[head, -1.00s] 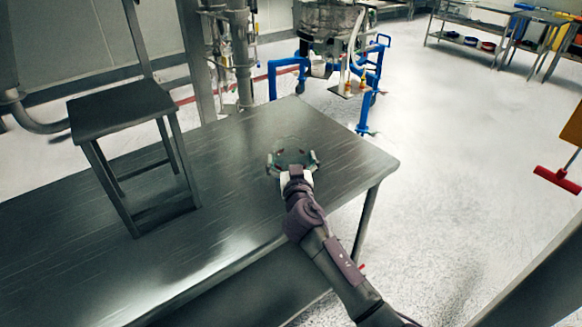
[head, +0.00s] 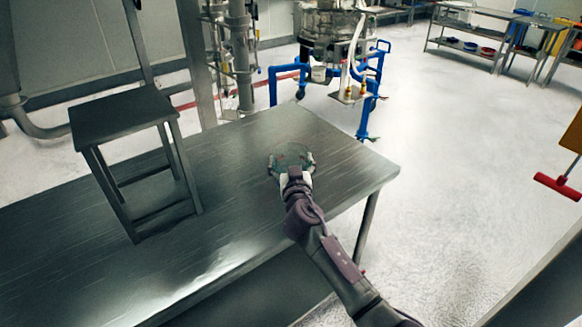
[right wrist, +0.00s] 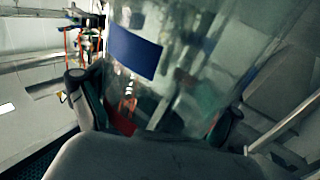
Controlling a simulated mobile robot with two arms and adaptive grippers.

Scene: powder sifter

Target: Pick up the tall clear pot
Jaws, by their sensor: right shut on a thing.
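The tall clear pot (head: 291,152) is on or just above the metal table, towards its far right end; I cannot tell if its base touches the table. It is see-through and faint in the head view. In the right wrist view the pot (right wrist: 185,60) fills the middle, with a blue label on its side. My right gripper (head: 291,163) is shut on the pot, one finger on each side. Its fingers also show on both sides of the pot in the right wrist view (right wrist: 160,112). My left gripper is not in view.
The metal table (head: 220,205) is bare around the pot. A dark metal step or stool (head: 125,112) stands on the table at left. Blue-framed equipment (head: 335,60) stands on the floor beyond the table. Open floor lies to the right.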

